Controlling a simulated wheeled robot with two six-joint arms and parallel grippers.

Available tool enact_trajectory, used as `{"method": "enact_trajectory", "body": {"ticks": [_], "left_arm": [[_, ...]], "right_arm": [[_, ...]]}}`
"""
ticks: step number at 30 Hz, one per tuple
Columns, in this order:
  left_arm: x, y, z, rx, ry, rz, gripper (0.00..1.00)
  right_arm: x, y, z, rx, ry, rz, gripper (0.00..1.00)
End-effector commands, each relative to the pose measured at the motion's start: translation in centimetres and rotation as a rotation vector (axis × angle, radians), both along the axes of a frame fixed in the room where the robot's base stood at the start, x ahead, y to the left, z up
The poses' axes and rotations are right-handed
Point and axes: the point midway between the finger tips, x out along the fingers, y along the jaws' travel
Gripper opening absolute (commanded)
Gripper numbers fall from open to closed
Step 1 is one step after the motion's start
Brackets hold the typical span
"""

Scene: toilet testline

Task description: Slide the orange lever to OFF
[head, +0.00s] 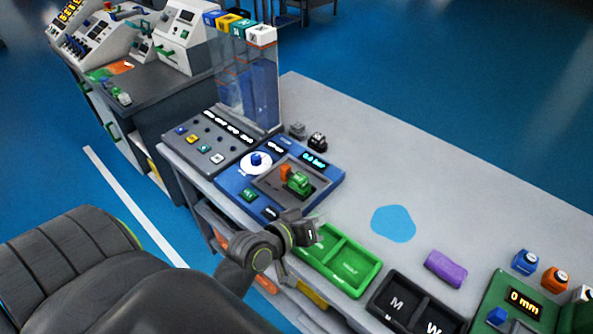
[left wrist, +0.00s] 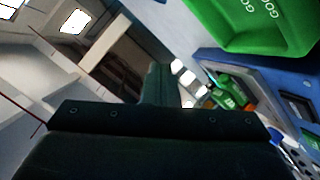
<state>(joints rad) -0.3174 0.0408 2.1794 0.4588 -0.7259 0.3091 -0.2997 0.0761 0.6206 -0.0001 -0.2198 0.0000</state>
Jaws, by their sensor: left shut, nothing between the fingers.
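A blue control panel (head: 232,181) stands left of centre on the bench in the head view. Its dark recess (head: 268,185) holds a small orange part (head: 285,171), which looks like the lever, close beside a green block (head: 300,184). In the left wrist view the green block (left wrist: 232,94) shows beyond my fingers, with a bit of orange (left wrist: 209,104) partly hidden beside it. My left gripper (head: 306,233) is shut and empty, in front of the panel near the green tray, apart from the lever. I cannot read an OFF mark. My right gripper is not in view.
A green divided tray (head: 371,267) and a black tray (head: 384,301) lie right of my left gripper. A clear bin (head: 266,88) stands behind a grey button panel (head: 193,143). A purple block (head: 446,268) lies right; the bench behind is mostly clear.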

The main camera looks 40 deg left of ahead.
Motion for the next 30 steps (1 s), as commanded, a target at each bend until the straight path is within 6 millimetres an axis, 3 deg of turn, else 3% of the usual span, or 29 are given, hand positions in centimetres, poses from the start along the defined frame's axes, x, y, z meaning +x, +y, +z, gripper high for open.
{"method": "enact_trajectory", "body": {"ticks": [3,7,12,15,19,22,26,30], "left_arm": [[3.6,-0.7,3.7,-0.227,-0.177,0.064,0.00],[6.9,-0.1,8.3,-0.529,-0.381,0.156,0.00],[9.7,2.5,12.9,-0.945,-0.620,0.298,0.00],[10.7,4.7,14.5,-1.188,-0.749,0.395,0.00],[11.6,7.5,14.9,-1.496,-0.901,0.542,0.00],[11.9,9.4,14.1,-1.719,-1.010,0.676,0.00],[12.1,10.7,11.7,-1.975,-1.142,0.884,0.00],[11.9,10.4,8.4,-2.189,-1.277,1.151,0.00]], "right_arm": [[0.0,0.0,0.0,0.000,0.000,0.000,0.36],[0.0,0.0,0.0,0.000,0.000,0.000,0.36],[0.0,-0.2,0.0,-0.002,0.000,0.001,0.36],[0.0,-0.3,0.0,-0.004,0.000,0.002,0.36],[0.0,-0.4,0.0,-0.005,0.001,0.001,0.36],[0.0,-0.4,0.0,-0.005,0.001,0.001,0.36],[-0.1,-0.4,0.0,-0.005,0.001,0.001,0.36],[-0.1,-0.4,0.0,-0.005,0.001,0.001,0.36]]}}
